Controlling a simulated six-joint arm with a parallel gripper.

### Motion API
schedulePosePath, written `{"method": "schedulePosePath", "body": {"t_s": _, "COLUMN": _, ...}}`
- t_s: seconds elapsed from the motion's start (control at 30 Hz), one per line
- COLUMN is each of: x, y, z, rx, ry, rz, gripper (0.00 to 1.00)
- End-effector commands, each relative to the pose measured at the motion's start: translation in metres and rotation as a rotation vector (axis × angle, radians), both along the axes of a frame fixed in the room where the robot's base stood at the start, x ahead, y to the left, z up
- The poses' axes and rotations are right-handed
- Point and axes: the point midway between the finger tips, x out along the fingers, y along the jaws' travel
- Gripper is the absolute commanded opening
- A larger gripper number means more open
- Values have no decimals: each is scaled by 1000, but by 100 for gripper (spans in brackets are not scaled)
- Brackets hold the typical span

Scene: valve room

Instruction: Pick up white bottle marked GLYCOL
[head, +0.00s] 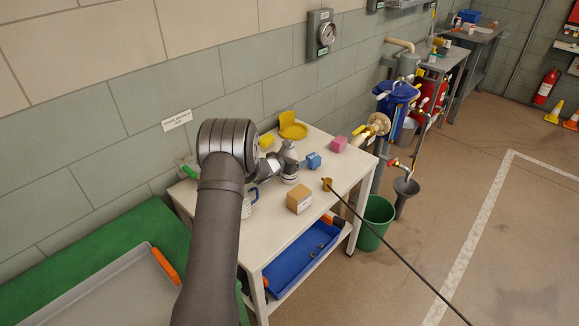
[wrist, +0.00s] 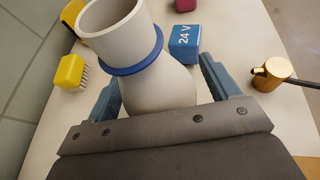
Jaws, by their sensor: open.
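A pale grey-white bottle (wrist: 158,88) with an open mouth and a blue ring round its neck stands between my jaws in the wrist view. No GLYCOL mark shows on the side I see. In the head view it is a small pale shape (head: 289,147) on the white bench, partly hidden by my gripper. My gripper (wrist: 158,76) is open, with one blue-grey finger on each side of the bottle. The right finger looks apart from it; I cannot tell whether the left one touches.
A blue 24 V block (wrist: 185,43) is close behind the right finger.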

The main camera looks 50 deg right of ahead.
Motion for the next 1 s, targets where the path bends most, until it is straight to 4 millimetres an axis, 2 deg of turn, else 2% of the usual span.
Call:
{"method": "schedulePosePath", "body": {"t_s": 0.13, "x": 0, "y": 0, "z": 0, "rx": 0, "ry": 0, "rz": 0, "gripper": 80}}
{"method": "schedulePosePath", "body": {"t_s": 0.4, "x": 0, "y": 0, "z": 0, "rx": 1, "ry": 1, "rz": 0, "gripper": 27}}
{"method": "schedulePosePath", "body": {"t_s": 0.43, "x": 0, "y": 0, "z": 1, "rx": -1, "ry": 0, "rz": 0, "gripper": 25}}
{"method": "schedulePosePath", "body": {"t_s": 0.77, "x": 0, "y": 0, "z": 2, "rx": -1, "ry": 0, "rz": 0, "gripper": 25}}
{"method": "schedulePosePath", "body": {"t_s": 1.0, "x": 0, "y": 0, "z": 11, "rx": -1, "ry": 1, "rz": -1, "gripper": 25}}
